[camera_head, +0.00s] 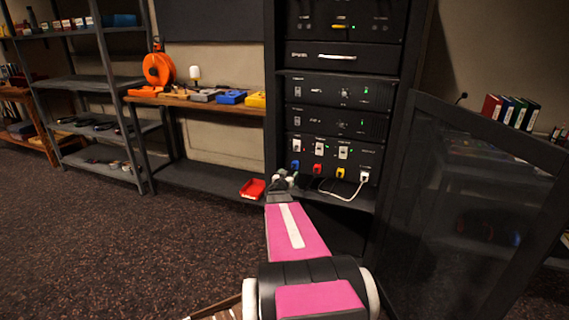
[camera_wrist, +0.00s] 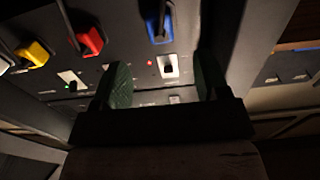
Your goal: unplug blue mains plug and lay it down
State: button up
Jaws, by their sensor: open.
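The blue mains plug (camera_head: 295,165) sits at the left end of a row of plugs low on the rack's front, and looks plugged in. In the wrist view the blue plug (camera_wrist: 155,28) shows at the top, its cord running out of frame. My gripper (camera_head: 283,180) is in front of the rack, just below and left of the blue plug. In the wrist view my gripper's fingers (camera_wrist: 163,80) are spread and empty, apart from the plug. A pale rocker switch (camera_wrist: 169,67) with a red light beside it shows between the fingers.
A red plug (camera_head: 318,168), a yellow plug (camera_head: 340,173) and a white plug (camera_head: 364,177) sit to the right. A white cable (camera_head: 342,196) lies on the rack's bottom ledge. A red tray (camera_head: 252,189) is at left. The rack door (camera_head: 470,190) stands open at right.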

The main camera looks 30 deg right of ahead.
aim_at(294, 166)
jog(key=shift+w, duration=0.1)
dwell(0.3)
jog(key=shift+x, duration=4.45)
jog(key=shift+d, duration=0.1)
grip_shut()
jog(key=shift+v, duration=3.05)
